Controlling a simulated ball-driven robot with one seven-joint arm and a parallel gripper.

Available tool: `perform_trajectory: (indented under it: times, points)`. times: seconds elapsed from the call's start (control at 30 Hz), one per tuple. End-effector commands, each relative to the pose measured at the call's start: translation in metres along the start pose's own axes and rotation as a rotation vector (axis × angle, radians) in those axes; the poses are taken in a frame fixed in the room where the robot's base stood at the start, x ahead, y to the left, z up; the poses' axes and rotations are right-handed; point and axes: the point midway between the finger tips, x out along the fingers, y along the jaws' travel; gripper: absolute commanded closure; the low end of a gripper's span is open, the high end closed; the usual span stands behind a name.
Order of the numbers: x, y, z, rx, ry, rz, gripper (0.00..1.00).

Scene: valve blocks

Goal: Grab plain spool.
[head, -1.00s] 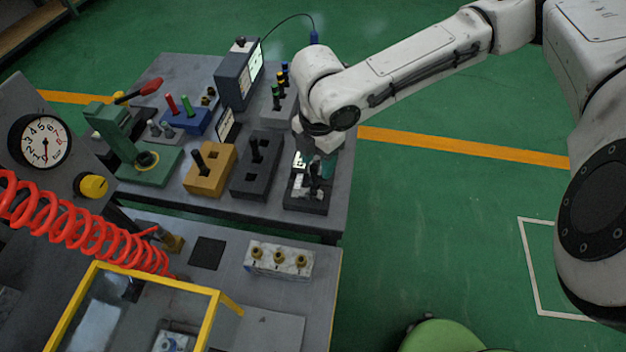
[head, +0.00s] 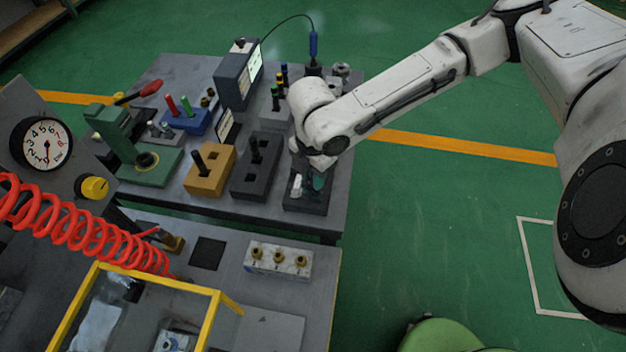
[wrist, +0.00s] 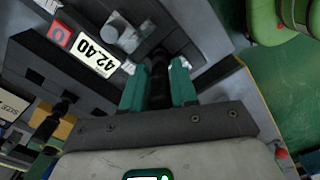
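A dark spool (wrist: 181,72) shows in the wrist view at the teal fingertips of my gripper (wrist: 170,88). It runs up from between or just beside the fingers; whether they touch it is unclear. I cannot tell whether this is the plain spool. In the head view, my gripper's teal fingertip (head: 318,182) is low over the dark block (head: 305,203) at the right of the bench. The wrist and fingers hide most of the spool there.
A black block with a spool (head: 255,178) and a yellow block (head: 210,172) stand to the left. A monitor (head: 238,78) stands behind.

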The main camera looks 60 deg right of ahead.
Motion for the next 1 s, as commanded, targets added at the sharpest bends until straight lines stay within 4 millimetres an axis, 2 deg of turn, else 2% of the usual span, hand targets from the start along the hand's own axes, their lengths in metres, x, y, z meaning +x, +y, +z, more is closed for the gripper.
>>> perform_trajectory:
  times: [0.03,0.23,0.3,0.77,1.0]
  points:
    - [0.0,0.0,0.0,0.0,0.0,0.0,0.77]
    - [0.0,0.0,0.0,0.0,0.0,0.0,0.96]
    - [0.0,0.0,0.0,0.0,0.0,0.0,1.0]
    - [-0.003,0.0,0.0,0.0,0.0,0.001,1.0]
    - [-0.024,0.001,0.001,0.0,-0.001,0.003,1.0]
